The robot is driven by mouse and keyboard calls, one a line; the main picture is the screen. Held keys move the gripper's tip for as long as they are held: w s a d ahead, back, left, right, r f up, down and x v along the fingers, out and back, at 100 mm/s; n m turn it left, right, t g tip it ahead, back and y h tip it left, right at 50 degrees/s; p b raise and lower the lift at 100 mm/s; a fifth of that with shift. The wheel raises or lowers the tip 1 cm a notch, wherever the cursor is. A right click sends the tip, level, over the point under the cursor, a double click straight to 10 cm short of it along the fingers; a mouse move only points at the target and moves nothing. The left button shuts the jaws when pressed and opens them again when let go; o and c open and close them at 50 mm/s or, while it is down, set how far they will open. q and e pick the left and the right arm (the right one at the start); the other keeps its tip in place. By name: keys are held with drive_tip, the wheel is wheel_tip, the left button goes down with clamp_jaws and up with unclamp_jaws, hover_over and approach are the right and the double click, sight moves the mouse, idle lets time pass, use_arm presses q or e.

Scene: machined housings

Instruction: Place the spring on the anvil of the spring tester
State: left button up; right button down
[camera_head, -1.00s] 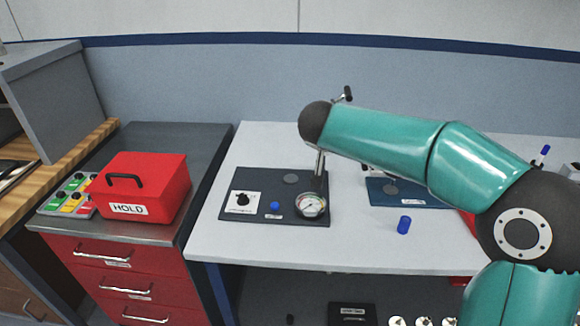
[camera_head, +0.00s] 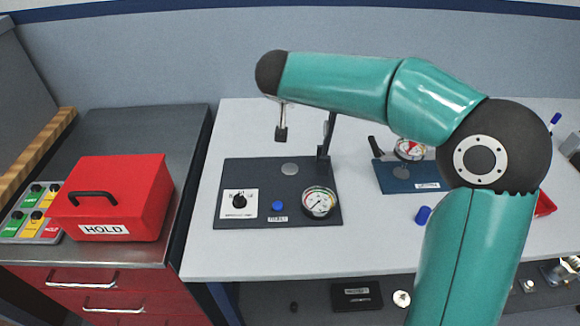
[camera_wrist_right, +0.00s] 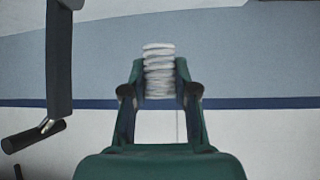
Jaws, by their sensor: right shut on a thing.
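My right gripper (camera_wrist_right: 160,90) is shut on a pale coiled spring (camera_wrist_right: 159,68) in the right wrist view, with the coils standing up between its fingers. In the head view this gripper and the spring are hidden behind my right arm. The spring tester (camera_head: 240,165) is a dark plate on the white bench, with a gauge (camera_head: 319,202), a knob, a blue button and a post. My left gripper is out of view.
A blue plate with a gauge (camera_head: 408,150) stands to the right, partly behind my arm. A small blue cylinder (camera_head: 423,215) lies nearby. A red HOLD box (camera_head: 125,195) sits on the left cabinet. A dark post (camera_wrist_right: 59,60) is close by on the left in the wrist view.

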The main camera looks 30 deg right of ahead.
hover_over(290, 168)
wheel_tip(290, 168, down, 15)
drive_tip(key=shift+w+d+r+b, duration=0.1)
drive_tip(key=shift+w+b, duration=0.05)
drive_tip(key=shift+b, duration=0.3)
drive_tip(key=shift+f, duration=2.6)
drive_tip(key=shift+f, duration=0.15)
drive_tip(key=c, duration=0.9)
unclamp_jaws()
